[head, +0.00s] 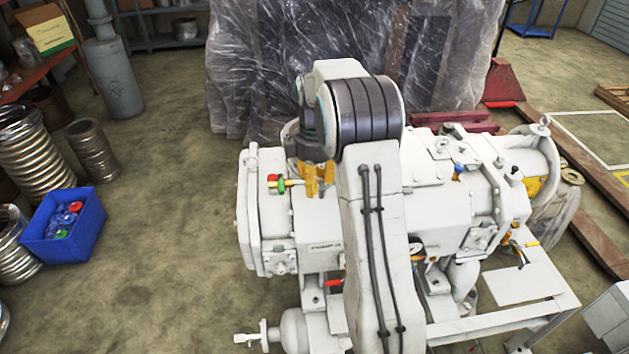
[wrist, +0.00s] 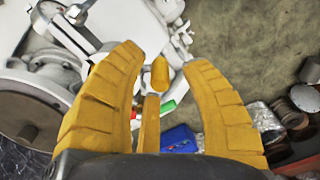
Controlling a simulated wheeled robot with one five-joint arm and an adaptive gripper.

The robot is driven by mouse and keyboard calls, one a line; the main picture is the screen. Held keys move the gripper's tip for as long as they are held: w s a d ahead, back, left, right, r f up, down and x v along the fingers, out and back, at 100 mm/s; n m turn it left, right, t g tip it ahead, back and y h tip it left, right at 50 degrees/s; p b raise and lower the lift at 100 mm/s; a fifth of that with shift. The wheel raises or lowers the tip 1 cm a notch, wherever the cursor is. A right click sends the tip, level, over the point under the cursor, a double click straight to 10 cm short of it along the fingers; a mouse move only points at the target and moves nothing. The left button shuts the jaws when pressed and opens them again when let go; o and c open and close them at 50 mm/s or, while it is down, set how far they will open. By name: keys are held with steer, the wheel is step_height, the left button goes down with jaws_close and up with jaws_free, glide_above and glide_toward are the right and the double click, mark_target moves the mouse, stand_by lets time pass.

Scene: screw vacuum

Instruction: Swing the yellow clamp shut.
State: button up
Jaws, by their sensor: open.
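My gripper (wrist: 164,57) is open in the wrist view, with its two ridged yellow fingers spread wide to left and right. A short rounded yellow piece (wrist: 160,75), which looks like part of the yellow clamp, shows between the fingers, apart from both. A narrow yellow bar (wrist: 150,122) shows below it, also between the fingers; I cannot tell whether the two are joined. In the head view my gripper (head: 319,179) points down at the left part of the white vacuum pump (head: 265,215). My arm hides part of the pump, and I cannot make out the clamp there.
A red and green fitting (head: 274,184) sticks out of the pump just left of my gripper. A blue bin (head: 63,240) with small coloured parts stands on the floor at left. A plastic-wrapped load (head: 260,60) stands behind. Floor between bin and pump is clear.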

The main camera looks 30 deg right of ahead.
steer(key=shift+r, duration=0.15)
step_height(320, 180, up, 12)
stand_by(0.6)
steer(key=shift+f, duration=0.2)
stand_by(0.4)
